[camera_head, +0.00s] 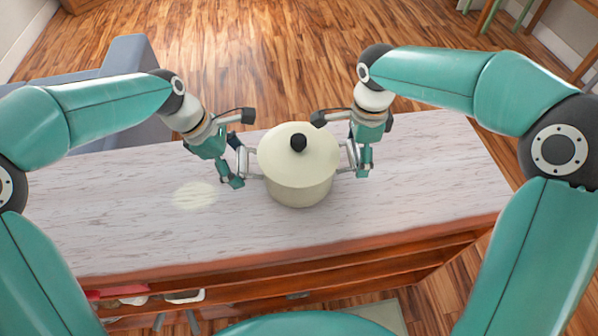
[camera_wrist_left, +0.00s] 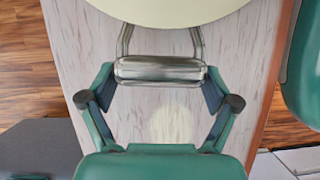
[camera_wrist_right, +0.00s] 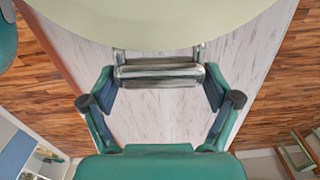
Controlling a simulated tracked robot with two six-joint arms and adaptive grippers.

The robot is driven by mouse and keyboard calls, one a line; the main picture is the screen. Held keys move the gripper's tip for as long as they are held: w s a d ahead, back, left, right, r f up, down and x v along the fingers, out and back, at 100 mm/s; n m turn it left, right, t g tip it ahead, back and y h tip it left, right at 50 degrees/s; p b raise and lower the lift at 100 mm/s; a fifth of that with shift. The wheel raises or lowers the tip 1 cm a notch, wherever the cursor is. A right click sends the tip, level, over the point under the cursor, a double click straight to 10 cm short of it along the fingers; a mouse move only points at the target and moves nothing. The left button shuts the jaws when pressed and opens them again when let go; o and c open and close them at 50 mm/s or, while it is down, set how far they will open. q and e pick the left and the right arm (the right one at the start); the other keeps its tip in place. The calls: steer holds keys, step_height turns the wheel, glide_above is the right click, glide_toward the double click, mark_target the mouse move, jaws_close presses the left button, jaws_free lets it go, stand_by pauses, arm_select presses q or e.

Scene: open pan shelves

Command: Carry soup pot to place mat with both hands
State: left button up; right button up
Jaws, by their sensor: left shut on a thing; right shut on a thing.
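The cream soup pot (camera_head: 300,178), with its lid on and a black knob, is upright at the middle of the counter. I cannot tell whether its base touches the surface. My left gripper (camera_head: 240,163) is shut on its left metal handle, which shows in the left wrist view (camera_wrist_left: 160,70). My right gripper (camera_head: 354,155) is shut on the right handle, seen in the right wrist view (camera_wrist_right: 160,72). A pale round patch, seemingly the place mat (camera_head: 195,195), lies flat left of the pot and also shows in the left wrist view (camera_wrist_left: 172,123).
The pale streaked counter (camera_head: 430,175) is clear around the pot and to the right. Its front edge runs above open wooden shelves (camera_head: 340,278) with some items at lower left. A grey-blue piece of furniture (camera_head: 125,55) stands behind the counter's left part.

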arm_select(q)
steer(key=shift+w+r, duration=0.15)
arm_select(e)
steer(key=shift+w+r, duration=0.15)
